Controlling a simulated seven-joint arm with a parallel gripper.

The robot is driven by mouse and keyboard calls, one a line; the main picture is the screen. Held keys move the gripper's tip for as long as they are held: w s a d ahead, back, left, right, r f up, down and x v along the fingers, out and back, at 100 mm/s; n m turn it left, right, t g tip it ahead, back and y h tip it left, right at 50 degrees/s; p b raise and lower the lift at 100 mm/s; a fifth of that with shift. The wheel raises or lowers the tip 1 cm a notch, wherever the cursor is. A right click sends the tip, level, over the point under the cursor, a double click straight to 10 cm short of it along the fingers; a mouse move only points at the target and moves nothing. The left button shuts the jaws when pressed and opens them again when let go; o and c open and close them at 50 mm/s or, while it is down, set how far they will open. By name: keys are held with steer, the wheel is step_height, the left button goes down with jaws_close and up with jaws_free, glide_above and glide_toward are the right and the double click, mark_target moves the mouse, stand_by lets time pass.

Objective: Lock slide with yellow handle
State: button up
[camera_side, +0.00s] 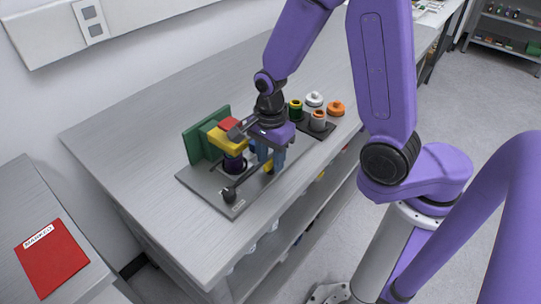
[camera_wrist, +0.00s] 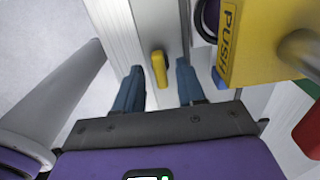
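The small yellow handle (camera_wrist: 159,69) shows in the wrist view between my two blue fingertips. It stands upright beside a pale grey slide edge. In the side view the yellow handle (camera_side: 269,167) is mostly hidden behind my fingers. My gripper (camera_wrist: 157,76) is open, with a gap on each side of the handle. In the side view my gripper (camera_side: 270,158) is low over the right part of the instrument. Whether the fingers reach the handle's height is hard to tell. The instrument has a grey base plate (camera_side: 203,184) and a yellow block (camera_wrist: 243,50) marked PUSH.
A dark tray (camera_side: 322,134) with several coloured capped pieces stands behind my gripper. The bench's left part is clear.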

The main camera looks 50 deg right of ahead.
jaws_close()
